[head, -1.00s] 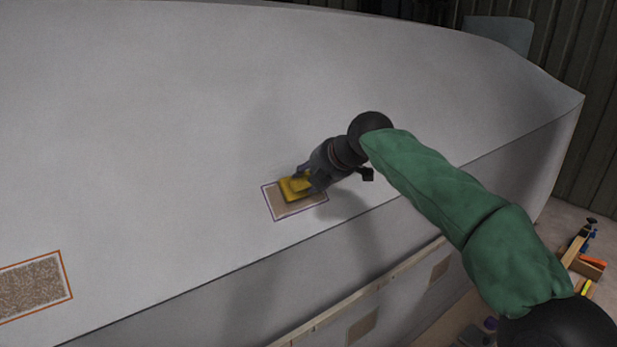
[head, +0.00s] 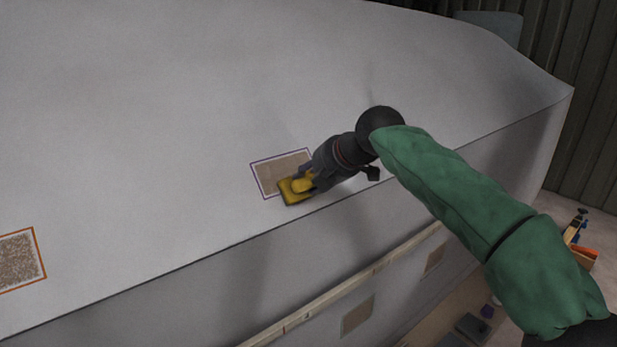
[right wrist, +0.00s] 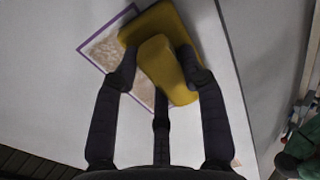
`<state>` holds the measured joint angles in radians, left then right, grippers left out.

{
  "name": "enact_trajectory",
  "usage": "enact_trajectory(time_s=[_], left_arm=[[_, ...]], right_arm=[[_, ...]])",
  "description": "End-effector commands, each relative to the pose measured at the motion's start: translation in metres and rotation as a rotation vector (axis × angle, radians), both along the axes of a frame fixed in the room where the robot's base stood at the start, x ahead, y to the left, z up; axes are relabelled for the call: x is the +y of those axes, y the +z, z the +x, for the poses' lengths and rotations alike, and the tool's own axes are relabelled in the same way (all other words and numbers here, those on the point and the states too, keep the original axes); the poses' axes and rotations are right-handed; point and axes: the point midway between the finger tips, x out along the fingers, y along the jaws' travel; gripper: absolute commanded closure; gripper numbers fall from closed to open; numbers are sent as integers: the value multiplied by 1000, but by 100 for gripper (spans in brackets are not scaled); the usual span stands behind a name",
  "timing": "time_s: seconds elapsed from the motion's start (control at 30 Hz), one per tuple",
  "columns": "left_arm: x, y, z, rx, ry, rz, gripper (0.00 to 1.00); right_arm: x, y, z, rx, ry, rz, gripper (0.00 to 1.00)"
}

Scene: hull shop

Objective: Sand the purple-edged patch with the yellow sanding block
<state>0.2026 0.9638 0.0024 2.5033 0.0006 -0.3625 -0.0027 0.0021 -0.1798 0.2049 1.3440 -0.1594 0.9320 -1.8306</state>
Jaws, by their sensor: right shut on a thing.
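The purple-edged patch (head: 275,172) is a tan rectangle with a purple border on the pale hull, near its edge. It also shows in the right wrist view (right wrist: 103,48), partly hidden by the block and my fingers. My right gripper (head: 308,184) is shut on the yellow sanding block (head: 290,196). In the right wrist view the fingers (right wrist: 160,75) sit on both sides of the grip of the yellow block (right wrist: 133,33). The block lies over the patch's lower edge, partly on the bare hull beside it. My left gripper is not in view.
An orange-edged patch (head: 16,262) lies on the hull (head: 150,110) at the lower left. A wooden batten (head: 330,300) runs along the hull side below the edge. Tools and a wooden box (head: 580,256) are on the floor at the right. The upper hull is clear.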

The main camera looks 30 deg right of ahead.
Motion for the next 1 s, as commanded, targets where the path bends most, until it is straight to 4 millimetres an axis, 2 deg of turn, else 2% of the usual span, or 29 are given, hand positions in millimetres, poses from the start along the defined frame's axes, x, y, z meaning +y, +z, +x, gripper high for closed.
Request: enact_trajectory(time_s=[0.03,0.17,0.6,0.83,1.0], left_arm=[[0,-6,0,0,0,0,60],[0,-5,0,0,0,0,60],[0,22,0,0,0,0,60],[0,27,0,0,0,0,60],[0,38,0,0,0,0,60]], right_arm=[[0,-5,-2,0,1,1,87],[0,-4,-3,1,1,1,87],[2,20,15,-1,1,1,87],[3,23,19,0,0,0,87],[4,34,27,-1,0,0,87]])
